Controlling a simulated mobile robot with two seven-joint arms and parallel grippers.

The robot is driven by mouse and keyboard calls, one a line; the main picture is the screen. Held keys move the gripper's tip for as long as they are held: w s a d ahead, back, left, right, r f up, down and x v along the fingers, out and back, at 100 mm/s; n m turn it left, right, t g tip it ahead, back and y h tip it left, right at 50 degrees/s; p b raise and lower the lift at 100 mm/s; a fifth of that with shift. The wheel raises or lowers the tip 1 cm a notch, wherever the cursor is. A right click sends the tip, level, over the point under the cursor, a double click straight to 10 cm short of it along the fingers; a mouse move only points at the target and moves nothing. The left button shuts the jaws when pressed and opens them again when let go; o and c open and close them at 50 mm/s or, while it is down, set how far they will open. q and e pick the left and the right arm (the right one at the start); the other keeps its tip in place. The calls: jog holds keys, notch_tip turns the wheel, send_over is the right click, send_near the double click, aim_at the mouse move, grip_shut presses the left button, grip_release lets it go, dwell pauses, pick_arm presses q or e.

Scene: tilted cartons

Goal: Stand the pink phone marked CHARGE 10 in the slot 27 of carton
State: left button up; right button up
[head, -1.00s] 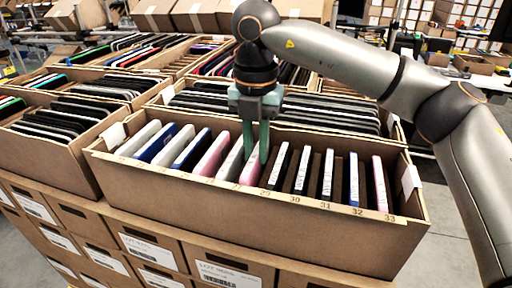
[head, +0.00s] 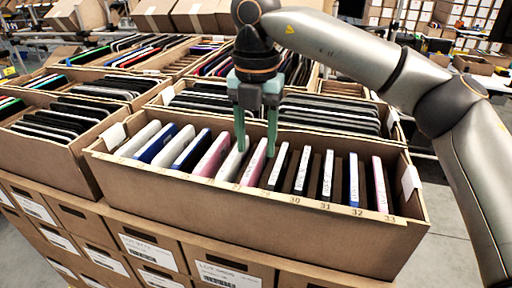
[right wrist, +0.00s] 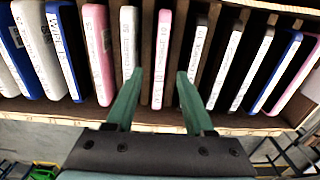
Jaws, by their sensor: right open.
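A pink phone (head: 253,163) stands in the long front carton (head: 250,222), leaning slightly in its slot. Slot numbers run along the carton's front rim; 30 to 33 read clearly, 27 does not. My left gripper is not in view.
A white phone (head: 233,160) stands just left of the pink one and a dark phone with a pale edge (head: 278,167) just right. Another pink phone (head: 212,155) stands farther left. Cartons of dark devices (head: 330,115) stand behind.

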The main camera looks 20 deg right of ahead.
notch_tip(320, 180, up, 20)
jog(key=p, duration=0.9)
jog(key=shift+f, duration=0.2)
jog(key=shift+s, duration=0.1)
